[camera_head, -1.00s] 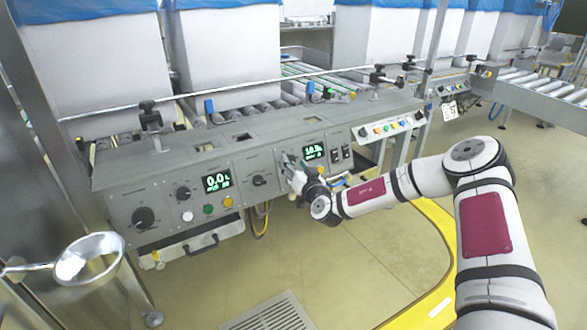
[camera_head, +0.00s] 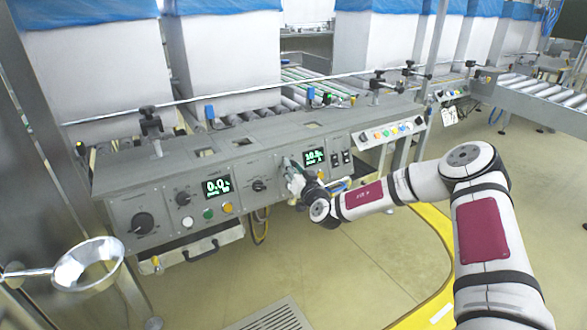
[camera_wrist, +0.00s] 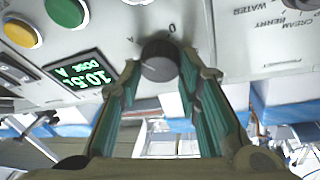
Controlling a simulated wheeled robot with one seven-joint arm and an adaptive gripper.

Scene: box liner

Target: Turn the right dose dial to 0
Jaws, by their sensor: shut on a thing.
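The right dose dial (camera_wrist: 158,58) is a dark round knob on the grey panel, with a "0" mark printed near it in the wrist view. My gripper (camera_wrist: 160,72) is shut on this dial, with one green-padded finger on each side. In the head view my gripper (camera_head: 291,170) is at the panel's right section and hides the dial. The green display beside it (camera_wrist: 82,76) reads about 10.5 in the wrist view. The same right display (camera_head: 313,157) shows in the head view, its digits blurred.
A selector knob (camera_head: 258,185) is just left of my gripper. Green and yellow buttons (camera_wrist: 22,33) show near the right display.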

